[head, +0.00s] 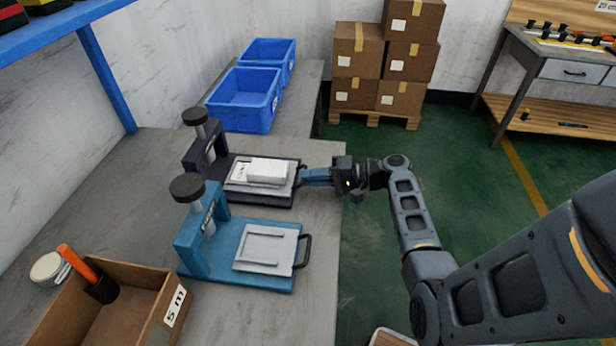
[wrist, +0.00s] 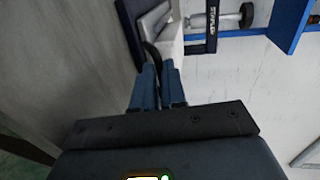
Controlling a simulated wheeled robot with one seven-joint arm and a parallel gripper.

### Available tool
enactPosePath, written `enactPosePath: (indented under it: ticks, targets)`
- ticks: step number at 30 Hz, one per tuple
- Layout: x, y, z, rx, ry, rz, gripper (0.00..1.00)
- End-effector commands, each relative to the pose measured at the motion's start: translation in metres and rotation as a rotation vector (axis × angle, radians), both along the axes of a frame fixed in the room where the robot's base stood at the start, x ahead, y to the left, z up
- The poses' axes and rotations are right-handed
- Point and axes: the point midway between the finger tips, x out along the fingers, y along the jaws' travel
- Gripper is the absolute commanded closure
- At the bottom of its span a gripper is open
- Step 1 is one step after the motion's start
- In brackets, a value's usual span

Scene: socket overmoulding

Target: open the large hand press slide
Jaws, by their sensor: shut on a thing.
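The dark hand press (head: 206,152) stands on the grey bench behind a blue hand press (head: 203,235). The frames do not mark which one is the large one. The dark press's slide (head: 237,183) carries a pale plate with a white block (head: 267,171) on it, clear of the round-knobbed press head. My gripper (head: 304,176) reaches in from the right and is shut on this slide's black handle (wrist: 152,54). In the wrist view the blue fingers (wrist: 158,78) close around the handle, hiding part of it.
The blue press's slide (head: 267,248) has a free black handle (head: 304,250). A cardboard box (head: 122,297) with an orange-handled tool stands front left. Blue bins (head: 243,100) stand behind the presses. The green floor right of the bench is open near my arm.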

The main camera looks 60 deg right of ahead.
Motion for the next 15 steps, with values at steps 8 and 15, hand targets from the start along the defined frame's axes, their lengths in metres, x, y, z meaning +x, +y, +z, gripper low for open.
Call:
enactPosePath:
  ticks: [8, 15]
  targets:
    - [0.0006, 0.0, 0.0001, 0.001, -0.001, 0.0, 0.79]
    - [-0.0088, -0.004, 0.0017, -0.001, -0.001, -0.002, 0.79]
